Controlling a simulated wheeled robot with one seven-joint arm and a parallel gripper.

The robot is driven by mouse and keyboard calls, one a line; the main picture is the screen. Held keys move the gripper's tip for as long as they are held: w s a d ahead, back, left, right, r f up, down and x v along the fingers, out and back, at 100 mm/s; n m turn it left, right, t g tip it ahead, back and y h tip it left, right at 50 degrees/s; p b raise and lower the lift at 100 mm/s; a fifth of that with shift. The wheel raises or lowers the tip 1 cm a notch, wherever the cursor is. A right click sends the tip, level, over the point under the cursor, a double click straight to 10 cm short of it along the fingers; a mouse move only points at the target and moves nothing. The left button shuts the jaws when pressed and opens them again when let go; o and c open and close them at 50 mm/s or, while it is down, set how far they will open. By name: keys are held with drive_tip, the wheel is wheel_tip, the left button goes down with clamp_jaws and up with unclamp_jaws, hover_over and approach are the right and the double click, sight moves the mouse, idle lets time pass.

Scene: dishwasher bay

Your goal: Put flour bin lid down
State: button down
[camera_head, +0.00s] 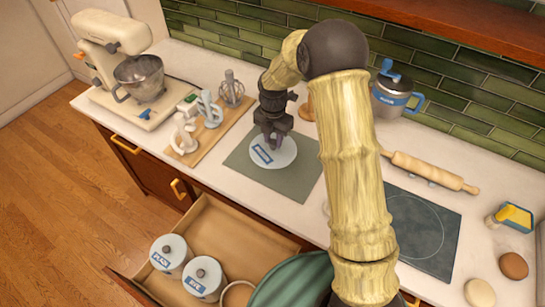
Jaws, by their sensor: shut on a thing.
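The round white flour bin lid (285,157) with a blue label is over the grey-green mat (244,165) on the counter. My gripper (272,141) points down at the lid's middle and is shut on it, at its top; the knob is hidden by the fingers. The lid looks level and low over the mat; I cannot tell whether it touches. An open round bin (229,294) shows only partly in the open drawer (225,228), cut off by the picture's edge.
Two lidded bins, one on the left (161,262) and one labelled RYE (196,293), stand in the drawer. A board (205,147) with mixer attachments and a stand mixer (113,50) are left of the mat. A dark cooktop (440,255), rolling pin (430,171) and blue-handled canister (385,101) are right.

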sight(273, 152)
drive_tip(key=f, duration=0.2)
drive_tip(key=f+p, duration=0.1)
drive_tip(key=f, duration=0.1)
drive_tip(key=shift+w, duration=0.2)
drive_tip(key=shift+d, duration=0.1)
drive_tip(key=shift+s, duration=0.25)
drive_tip(key=shift+a+f+p, duration=0.2)
drive_tip(key=shift+f+p, duration=0.4)
drive_tip(key=shift+f, duration=0.9)
drive_tip(key=shift+d+f, duration=0.1)
drive_tip(key=shift+f, duration=0.25)
drive_tip(key=shift+f, duration=0.15)
drive_tip(key=c, duration=1.1)
unclamp_jaws()
